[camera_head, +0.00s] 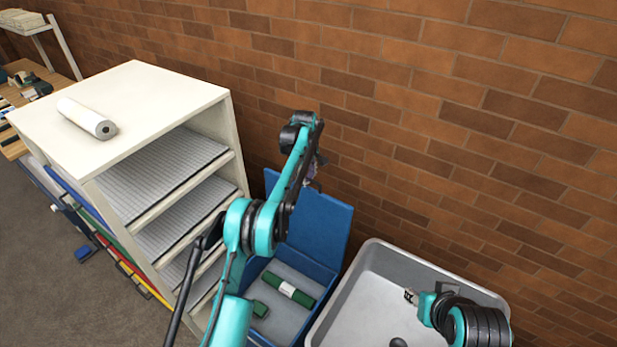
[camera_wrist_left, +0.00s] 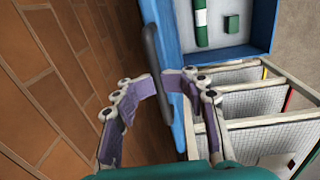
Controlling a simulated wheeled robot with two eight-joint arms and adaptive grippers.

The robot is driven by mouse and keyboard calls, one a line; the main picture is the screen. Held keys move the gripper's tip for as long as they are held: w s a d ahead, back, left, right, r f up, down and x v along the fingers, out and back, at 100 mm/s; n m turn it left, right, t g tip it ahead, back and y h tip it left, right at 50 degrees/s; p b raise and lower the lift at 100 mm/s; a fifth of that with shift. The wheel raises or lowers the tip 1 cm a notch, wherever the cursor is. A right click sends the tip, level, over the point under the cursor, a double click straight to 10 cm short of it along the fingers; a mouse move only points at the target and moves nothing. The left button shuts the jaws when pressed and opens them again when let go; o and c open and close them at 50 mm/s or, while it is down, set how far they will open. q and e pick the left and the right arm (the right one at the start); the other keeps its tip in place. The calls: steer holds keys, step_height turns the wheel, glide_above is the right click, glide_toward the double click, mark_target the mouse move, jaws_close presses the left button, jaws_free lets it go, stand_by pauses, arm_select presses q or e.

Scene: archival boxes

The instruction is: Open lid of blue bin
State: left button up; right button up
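The blue bin (camera_head: 323,269) stands on the floor between the white shelf unit and a grey tub. Its blue lid (camera_head: 320,225) is raised, standing nearly upright by the brick wall, and the inside is exposed. My left gripper (camera_head: 313,170) is at the lid's upper part, partly hidden by my arm. My right gripper (camera_head: 410,297) is over the grey tub, small in view.
Inside the bin lie a green roll with a white band (camera_head: 289,289) and a small green block (camera_head: 259,308). The white shelf unit (camera_head: 150,95), with a white roll (camera_head: 87,118) on top, is close on the left. The grey tub (camera_head: 372,256) is on the right.

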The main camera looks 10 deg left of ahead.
arm_select(q)
step_height(320, 180, up, 12)
steer(key=shift+s, duration=0.35)
steer(key=shift+f, duration=0.1)
steer(key=s+a+r+m+t+b, duration=0.1)
steer(key=s+r+m+t+b, duration=0.2)
steer(key=s, duration=0.6)
steer(key=s+a+r+m+b, duration=0.1)
steer(key=s+r+m+b, duration=0.35)
steer(key=s, duration=0.45)
steer(key=s+f+m+t+b, duration=0.1)
steer(key=s+f+m+b, duration=0.1)
steer(key=s+f, duration=0.7)
steer(key=s+f+m+t+b, duration=0.2)
steer(key=s+f+m, duration=0.2)
steer(key=s+f, duration=0.5)
steer(key=s, duration=0.7)
steer(key=shift+s+a+f, duration=0.25)
steer(key=shift+s+a, duration=0.05)
